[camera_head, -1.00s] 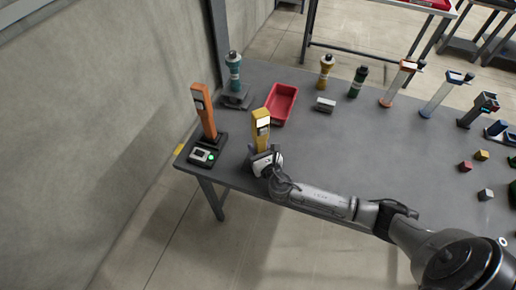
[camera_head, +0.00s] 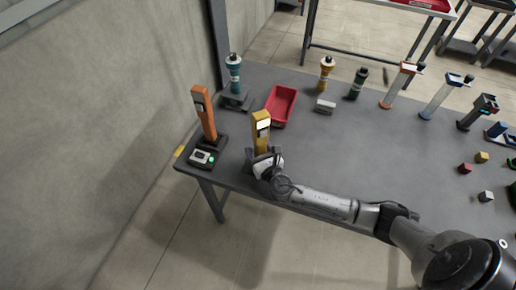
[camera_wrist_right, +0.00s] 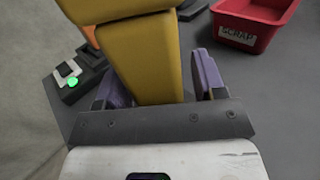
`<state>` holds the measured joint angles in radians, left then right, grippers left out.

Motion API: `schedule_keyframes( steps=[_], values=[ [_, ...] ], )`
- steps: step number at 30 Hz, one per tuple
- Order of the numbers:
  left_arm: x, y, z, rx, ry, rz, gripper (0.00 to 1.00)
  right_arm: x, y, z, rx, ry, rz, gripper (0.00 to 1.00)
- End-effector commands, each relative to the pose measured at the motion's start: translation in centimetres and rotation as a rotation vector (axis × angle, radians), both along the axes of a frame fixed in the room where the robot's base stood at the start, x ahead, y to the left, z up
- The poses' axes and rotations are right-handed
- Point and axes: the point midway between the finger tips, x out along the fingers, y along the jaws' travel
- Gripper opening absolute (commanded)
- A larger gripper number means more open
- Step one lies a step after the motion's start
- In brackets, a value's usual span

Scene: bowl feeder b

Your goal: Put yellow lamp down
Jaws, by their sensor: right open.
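The yellow lamp (camera_head: 261,137) stands upright near the left end of the grey table, close to the front edge, with a pale panel near its top. My right gripper (camera_head: 264,156) is at its lower part. In the right wrist view the yellow lamp (camera_wrist_right: 147,62) rises between the two purple fingers of my right gripper (camera_wrist_right: 160,85). The fingers are open, with a clear gap between the lamp and the right-hand finger. The lamp's foot is hidden behind the gripper. My left gripper is not in view.
An orange lamp (camera_head: 204,112) stands left in a dark dock with a green light (camera_head: 211,159). A red scrap bin (camera_head: 281,104) is behind the yellow lamp, to the right. Teal (camera_head: 234,74), amber (camera_head: 326,72) and green (camera_head: 357,83) bottle-like items stand farther back. The table centre is clear.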

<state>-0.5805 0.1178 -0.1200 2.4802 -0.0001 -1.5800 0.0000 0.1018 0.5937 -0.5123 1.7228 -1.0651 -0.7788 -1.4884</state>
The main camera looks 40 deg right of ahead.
Motion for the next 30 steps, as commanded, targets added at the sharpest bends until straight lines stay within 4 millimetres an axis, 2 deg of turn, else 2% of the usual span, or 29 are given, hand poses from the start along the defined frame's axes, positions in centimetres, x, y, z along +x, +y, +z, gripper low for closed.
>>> schedule_keyframes(
  steps=[15, 22, 30],
  values=[
    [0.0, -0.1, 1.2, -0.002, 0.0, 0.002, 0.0, -8.7, 2.4, -0.1, 0.003, 0.004, 0.001, 0.64],
    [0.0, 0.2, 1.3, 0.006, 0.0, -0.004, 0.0, -10.7, 3.0, -0.1, 0.001, 0.003, 0.0, 0.64],
    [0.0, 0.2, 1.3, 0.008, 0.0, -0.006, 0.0, -11.2, 3.1, -0.1, 0.0, 0.001, 0.0, 0.64]
  ],
)
